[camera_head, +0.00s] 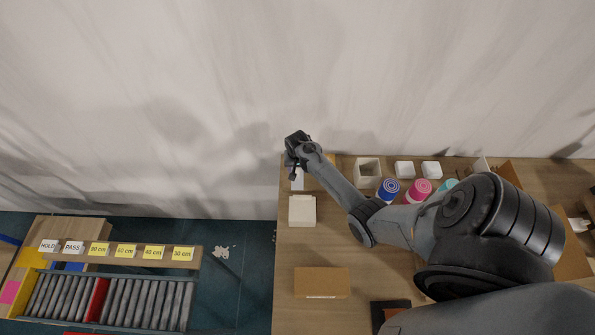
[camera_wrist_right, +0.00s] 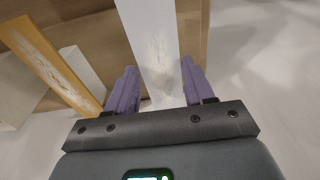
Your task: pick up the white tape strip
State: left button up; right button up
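A white strip (camera_wrist_right: 152,45) with a worn grey patch runs from the top of the right wrist view down to between my right gripper's fingers. It also seems to show as a small white piece (camera_head: 297,181) just below the gripper in the head view, at the table's far left corner. My right gripper (camera_wrist_right: 160,88) has purple fingers that stand apart, one on each side of the strip. In the head view the right gripper (camera_head: 293,166) is small and dark, so its fingers are unclear. I cannot tell whether either finger touches the strip. My left gripper is not in view.
On the wooden table (camera_head: 290,250) are a white box (camera_head: 302,211), a brown box (camera_head: 322,282), a hollow square block (camera_head: 367,170), and blue (camera_head: 388,190) and pink (camera_head: 417,190) rolls. A roller rack (camera_head: 140,300) stands at lower left. Bare tabletop surrounds the brown box.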

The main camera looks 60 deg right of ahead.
jog(key=c, duration=0.5)
